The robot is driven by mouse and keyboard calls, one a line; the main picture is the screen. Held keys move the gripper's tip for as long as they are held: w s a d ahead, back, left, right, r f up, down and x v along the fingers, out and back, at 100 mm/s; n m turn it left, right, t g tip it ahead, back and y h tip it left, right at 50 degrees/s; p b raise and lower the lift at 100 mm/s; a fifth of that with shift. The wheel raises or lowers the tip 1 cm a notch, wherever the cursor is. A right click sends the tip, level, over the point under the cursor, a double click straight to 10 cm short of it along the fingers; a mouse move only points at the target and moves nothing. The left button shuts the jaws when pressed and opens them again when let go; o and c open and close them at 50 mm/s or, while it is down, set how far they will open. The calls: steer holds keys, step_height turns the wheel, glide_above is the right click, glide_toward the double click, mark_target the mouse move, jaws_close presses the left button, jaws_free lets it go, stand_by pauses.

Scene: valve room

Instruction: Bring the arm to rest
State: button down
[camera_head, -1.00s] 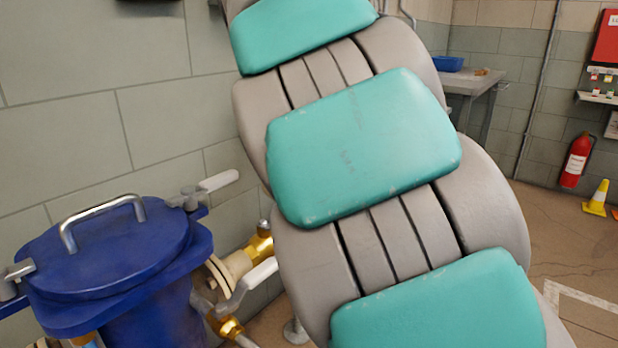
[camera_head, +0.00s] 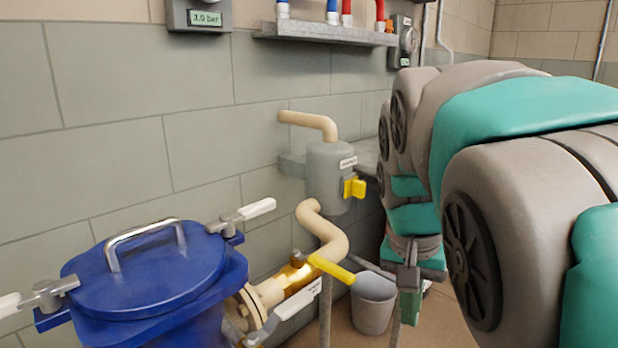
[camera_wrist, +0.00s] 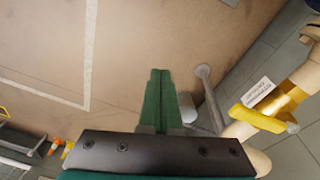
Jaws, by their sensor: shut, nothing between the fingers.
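My gripper (camera_head: 409,308) hangs low in the head view, pointing down beside the grey bucket and to its right. In the wrist view its two green fingers (camera_wrist: 159,92) are together with nothing between them, above the brown floor. My grey and teal arm fills the right side of the head view and is bent, with the forearm reaching down behind the near links. The arm hides part of the wall and floor behind it.
A blue lidded vessel (camera_head: 150,275) stands at the left. A brass valve with a yellow lever (camera_head: 331,268) is on the cream pipe; the lever also shows in the wrist view (camera_wrist: 255,119).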

steer(key=s+f+n+g+y, duration=0.1)
steer(key=s+f+n, duration=0.4)
steer(key=s+f, duration=1.1)
steer(key=shift+s+f+n+g, duration=0.15)
steer(key=shift+s+n+g, duration=0.15)
steer(key=shift+s+g, duration=0.75)
steer(key=shift+s+t, duration=0.2)
steer(key=shift+t, duration=0.05)
